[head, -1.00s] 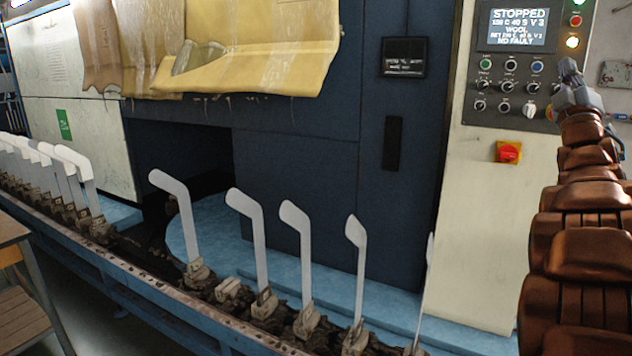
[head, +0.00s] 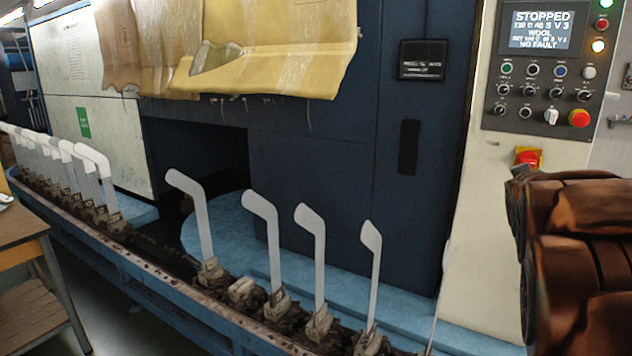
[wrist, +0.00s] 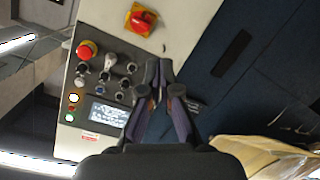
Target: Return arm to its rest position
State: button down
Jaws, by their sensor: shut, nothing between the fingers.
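My gripper (wrist: 162,78) shows in the wrist view, its two dark fingers drawn together with nothing between them. It is in front of the control panel (wrist: 104,75), which appears turned on its side there. In the head view my brown-covered arm is at the lower right edge, and the gripper is not visible. The control panel (head: 541,70) there has a screen (head: 537,30) that reads STOPPED, WOOL and NO FAULT. A red emergency button (head: 579,118) and a red and yellow switch (head: 528,157) also show.
White sock boards (head: 312,250) stand on a blue rail (head: 150,278) in front of the dark blue machine (head: 340,180). Yellow curtain flaps (head: 270,50) hang over its opening. A wooden table (head: 25,232) is at the left edge.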

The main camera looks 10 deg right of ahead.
jog(key=s+a+f+g+y, duration=0.35)
jog(key=s+a+f, duration=0.35)
jog(key=a+f, duration=0.3)
jog(key=s+a+f+g+y, duration=0.3)
jog(key=s+a+f+g, duration=0.1)
jog(key=s+a+f, duration=0.5)
jog(key=s+a+f+g+y, duration=0.1)
jog(key=s+a+f+g, duration=0.1)
jog(key=s+a, duration=0.2)
jog(key=s+a+f+g+p, duration=0.1)
jog(key=s+a, duration=0.4)
jog(key=s, duration=0.5)
jog(key=s+a+f+n+g+y, duration=0.1)
jog(key=s+a+f+g, duration=0.3)
jog(key=s, duration=0.4)
jog(key=shift+a+y, duration=0.15)
jog(key=shift+y, duration=0.2)
